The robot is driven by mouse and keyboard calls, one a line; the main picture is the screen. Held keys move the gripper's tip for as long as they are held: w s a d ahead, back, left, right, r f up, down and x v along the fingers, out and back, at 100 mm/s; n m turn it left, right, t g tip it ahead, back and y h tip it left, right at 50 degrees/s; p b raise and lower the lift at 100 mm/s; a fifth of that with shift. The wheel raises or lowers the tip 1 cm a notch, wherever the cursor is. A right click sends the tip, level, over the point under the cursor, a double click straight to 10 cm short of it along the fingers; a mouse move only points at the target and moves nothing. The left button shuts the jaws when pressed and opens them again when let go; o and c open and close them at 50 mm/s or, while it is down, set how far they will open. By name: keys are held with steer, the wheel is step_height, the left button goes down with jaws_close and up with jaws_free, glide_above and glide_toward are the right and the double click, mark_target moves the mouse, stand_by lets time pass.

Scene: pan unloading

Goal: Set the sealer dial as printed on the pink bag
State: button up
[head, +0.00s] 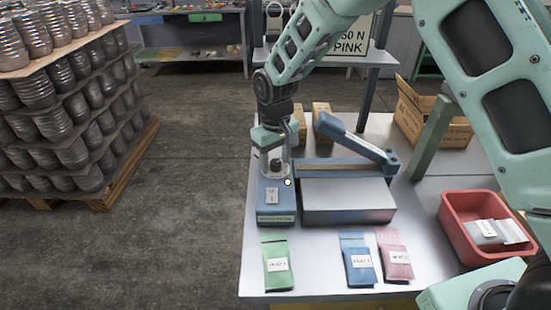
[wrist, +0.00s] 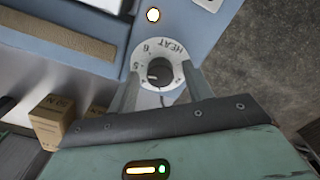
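The sealer (head: 345,200) is a blue and grey machine on the table, with its blue lever arm (head: 355,138) raised. Its dial (wrist: 160,72) shows in the wrist view as a dark knob inside a white ring marked HEAT with numbers; the exact setting is hard to read. My gripper (head: 276,165) is pointed down over the dial. In the wrist view its two fingers (wrist: 160,80) stand apart on either side of the knob, with gaps, holding nothing. The pink bag (head: 394,254) lies at the table's front; its white label is too small to read.
A green bag (head: 277,262) and a blue bag (head: 358,260) lie along the front edge. A red bin (head: 455,228) with packets stands at right, a cardboard box (head: 425,115) behind. A lit indicator (head: 288,181) sits beside the dial.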

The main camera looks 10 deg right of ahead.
mark_target(276, 162)
step_height(276, 162, up, 17)
steer(key=b, duration=0.2)
steer(key=shift+r+b, duration=0.2)
steer(key=shift+b, duration=0.2)
